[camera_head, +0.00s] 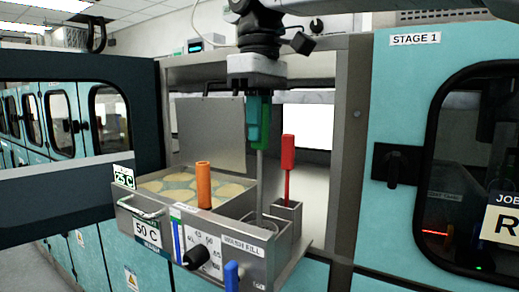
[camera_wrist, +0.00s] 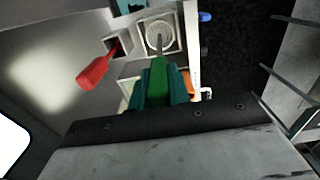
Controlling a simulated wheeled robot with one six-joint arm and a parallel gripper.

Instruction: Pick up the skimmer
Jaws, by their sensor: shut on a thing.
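The skimmer with a green handle (camera_wrist: 158,75) is in my gripper (camera_wrist: 160,88). The teal fingers are shut on its handle, one on each side. Its thin grey rod (camera_head: 261,178) hangs down upright from my gripper (camera_head: 258,122) in the head view. The rod's lower end goes into the front right well of the steel bath unit, at the wash/fill side. In the wrist view a round pale mesh-like disc (camera_wrist: 160,37) shows inside the square well at the rod's end. Whether it touches the well floor cannot be told.
A red-handled tool (camera_head: 288,155) stands in a small steel holder (camera_head: 288,211) just right of the skimmer. An orange handle (camera_head: 203,185) stands left, by the bath with pale round pieces (camera_head: 160,185). A black knob (camera_head: 196,256) and blue handle (camera_head: 231,275) are on the front.

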